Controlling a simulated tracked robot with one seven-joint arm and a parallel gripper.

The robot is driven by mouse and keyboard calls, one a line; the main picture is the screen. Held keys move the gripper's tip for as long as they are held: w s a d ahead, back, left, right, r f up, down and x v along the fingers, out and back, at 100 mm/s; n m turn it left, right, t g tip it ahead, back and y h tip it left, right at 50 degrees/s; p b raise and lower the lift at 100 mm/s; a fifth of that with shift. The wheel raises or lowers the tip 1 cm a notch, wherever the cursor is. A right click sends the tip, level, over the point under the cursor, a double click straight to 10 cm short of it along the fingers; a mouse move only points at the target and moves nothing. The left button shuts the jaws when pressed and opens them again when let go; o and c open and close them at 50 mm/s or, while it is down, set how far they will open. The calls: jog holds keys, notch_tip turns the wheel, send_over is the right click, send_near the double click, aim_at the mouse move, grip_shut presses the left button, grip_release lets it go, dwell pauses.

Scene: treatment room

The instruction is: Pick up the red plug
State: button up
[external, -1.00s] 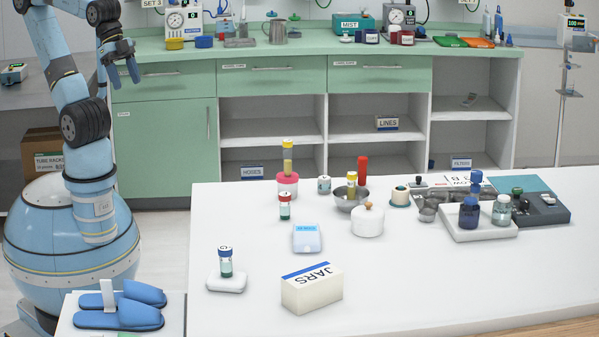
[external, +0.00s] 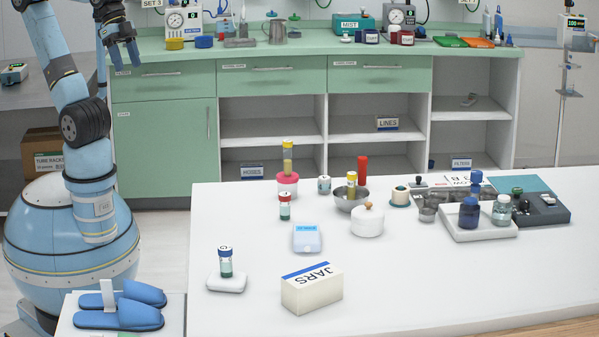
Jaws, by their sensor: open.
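A plain red upright cylinder, which looks like the red plug (external: 362,169), stands toward the back of the white table, behind the metal bowl (external: 345,203). My gripper (external: 127,62) is open and empty at the upper left, in front of the green cabinet. It is high and far to the left of the red cylinder, touching nothing.
A red-capped vial (external: 285,207), a yellow-topped tube in a pink-red base (external: 288,183) and a lidded white pot (external: 367,220) stand near. A white tray (external: 480,235) with bottles is at right; a JARS box (external: 311,290) in front. The table's front right is clear.

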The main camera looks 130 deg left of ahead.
jog(key=w+a+n+h, duration=0.1)
jog(key=w+n+h, duration=0.1)
jog(key=w+n, duration=0.45)
jog(key=w+a+n+h, duration=0.2)
jog(key=w+n, duration=0.1)
jog(key=w, duration=0.7)
jog(key=w+a+n+t+h, duration=0.2)
jog(key=w+a+n+t, duration=0.1)
jog(key=w+a+n, duration=0.7)
jog(key=w+a+n+t, duration=0.2)
jog(key=w+a, duration=0.2)
jog(key=a, duration=0.4)
jog(key=w+a+n+t, duration=0.2)
jog(key=w+a+n, duration=0.1)
jog(key=a, duration=0.6)
jog(key=s+a+n+t+y, duration=0.2)
jog(key=a+n+t, duration=0.45)
jog(key=a, duration=1.35)
jog(key=n+g, duration=0.1)
jog(key=n, duration=0.1)
send_near(363, 166)
jog(key=shift+y, duration=0.4)
jog(key=w, duration=0.6)
jog(key=w+d, duration=0.1)
jog(key=w, duration=0.1)
jog(key=shift+w+d+f, duration=0.1)
jog(key=shift+w, duration=0.3)
jog(key=c, duration=1.1)
